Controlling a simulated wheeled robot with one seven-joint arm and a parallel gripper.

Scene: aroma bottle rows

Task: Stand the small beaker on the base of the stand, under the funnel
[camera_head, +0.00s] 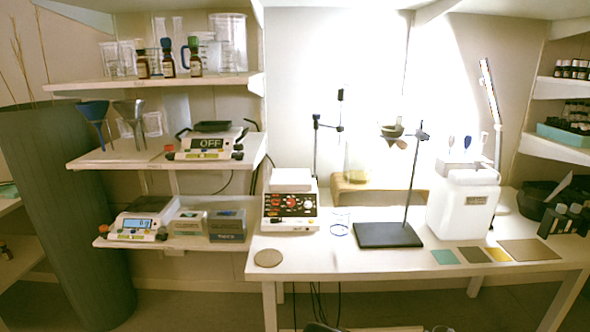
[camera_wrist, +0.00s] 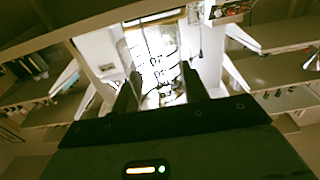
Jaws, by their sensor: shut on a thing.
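The stand has a dark flat base (camera_head: 388,235) and an upright rod on the table, with a clamp arm near its top. A small funnel (camera_head: 393,142) hangs at that arm, above the base. The base looks bare. My gripper (camera_wrist: 158,88) is shut in the wrist view on a clear glass vessel with dark printed marks, which looks like the small beaker (camera_wrist: 157,65). The vessel sits between the two dark fingers; its outline is hard to see against the bright background. My gripper cannot be made out in the head view.
A clear glass vessel with blue marks (camera_head: 340,222) stands just left of the base. A hotplate device (camera_head: 291,205) is further left and a white canister (camera_head: 464,205) to the right. Coloured squares (camera_head: 470,255) lie front right. The table's front middle is clear.

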